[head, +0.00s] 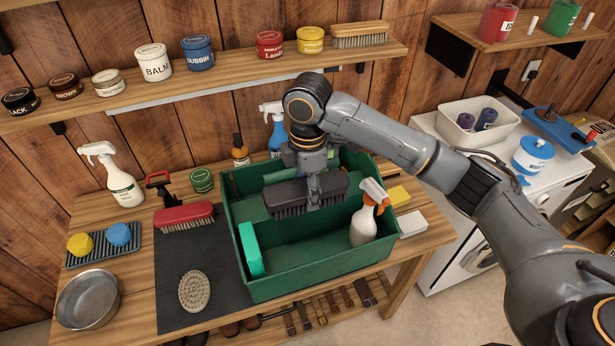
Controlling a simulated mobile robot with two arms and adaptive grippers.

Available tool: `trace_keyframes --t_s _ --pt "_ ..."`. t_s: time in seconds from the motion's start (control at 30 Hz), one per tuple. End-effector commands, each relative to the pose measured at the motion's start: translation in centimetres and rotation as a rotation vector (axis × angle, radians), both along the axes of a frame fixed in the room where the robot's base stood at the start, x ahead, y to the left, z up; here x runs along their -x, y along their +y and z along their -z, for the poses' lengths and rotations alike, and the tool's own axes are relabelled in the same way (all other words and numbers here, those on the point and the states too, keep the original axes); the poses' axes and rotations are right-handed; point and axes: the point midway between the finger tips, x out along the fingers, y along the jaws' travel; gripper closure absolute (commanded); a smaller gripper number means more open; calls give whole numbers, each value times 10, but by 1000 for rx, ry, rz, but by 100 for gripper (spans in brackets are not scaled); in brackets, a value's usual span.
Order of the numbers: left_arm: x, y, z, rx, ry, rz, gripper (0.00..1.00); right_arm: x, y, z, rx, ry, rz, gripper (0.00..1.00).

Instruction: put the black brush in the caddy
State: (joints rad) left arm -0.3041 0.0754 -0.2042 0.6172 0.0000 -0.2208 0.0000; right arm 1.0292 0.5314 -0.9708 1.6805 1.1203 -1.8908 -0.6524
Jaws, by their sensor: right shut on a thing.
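The black brush (290,196) is a dark block with bristles pointing down. My right gripper (314,188) is shut on it and holds it over the green caddy (293,286). The brush hangs above the middle of the caddy, around its central divider; whether it touches anything inside I cannot tell. In the caddy, a teal block (251,249) stands at the front left and a white spray bottle with an orange collar (364,222) stands at the right. My arm and the brush hide part of the caddy's rear. My left gripper is not in view.
A red brush (184,215) and an oval brush (194,291) lie on the dark mat (180,255) left of the caddy. A metal bowl (88,299) and a white spray bottle (121,185) stand further left. A shelf of tins (230,82) runs behind.

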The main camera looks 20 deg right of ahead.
Motion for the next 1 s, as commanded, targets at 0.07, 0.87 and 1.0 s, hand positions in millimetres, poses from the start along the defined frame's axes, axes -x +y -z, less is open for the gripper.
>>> trace_keyframes --t_s 0.07,0.87,1.0 --pt "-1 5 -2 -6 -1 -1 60 -1 0 1 0 1 -18 91" --pt "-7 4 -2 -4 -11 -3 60 0 0 88 1 2 -20 91" --pt "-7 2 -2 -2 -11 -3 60 0 0 105 1 2 -19 91"
